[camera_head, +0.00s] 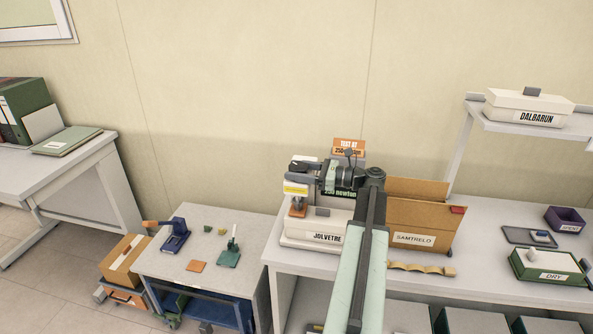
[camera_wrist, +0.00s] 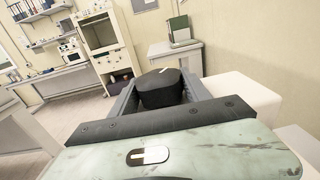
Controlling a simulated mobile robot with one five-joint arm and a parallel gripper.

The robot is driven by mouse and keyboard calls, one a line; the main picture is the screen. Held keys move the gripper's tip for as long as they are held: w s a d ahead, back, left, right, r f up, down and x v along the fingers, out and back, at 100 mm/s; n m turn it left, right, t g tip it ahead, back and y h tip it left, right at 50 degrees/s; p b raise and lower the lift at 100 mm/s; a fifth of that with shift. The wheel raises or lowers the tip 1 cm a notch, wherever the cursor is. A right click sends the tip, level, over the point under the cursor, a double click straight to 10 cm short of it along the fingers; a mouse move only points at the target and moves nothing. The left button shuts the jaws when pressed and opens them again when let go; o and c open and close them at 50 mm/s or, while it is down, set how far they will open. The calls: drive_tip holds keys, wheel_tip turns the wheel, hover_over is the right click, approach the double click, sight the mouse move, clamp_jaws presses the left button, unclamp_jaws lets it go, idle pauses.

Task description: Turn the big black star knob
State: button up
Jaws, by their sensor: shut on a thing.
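The black knob (camera_wrist: 162,92) sits between the two grey fingers of my gripper (camera_wrist: 158,78) in the wrist view. The fingers are shut on it from both sides. Its top bears a small pale mark; its lower part is hidden behind my wrist. My arm covers part of the machine, and the knob cannot be clearly made out there.
An orange sign (camera_head: 348,145) stands behind the machine. A cardboard box (camera_head: 425,240) labelled SAMTRELO is close on the right, with a wavy tan strip (camera_head: 422,268) before it. A small table (camera_head: 190,265) with tools stands left. Free room lies above the machine.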

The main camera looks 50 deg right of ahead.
drive_tip(key=o, duration=1.4)
drive_tip(key=shift+d, duration=0.1)
drive_tip(key=v, duration=0.8)
drive_tip(key=shift+w, duration=0.1)
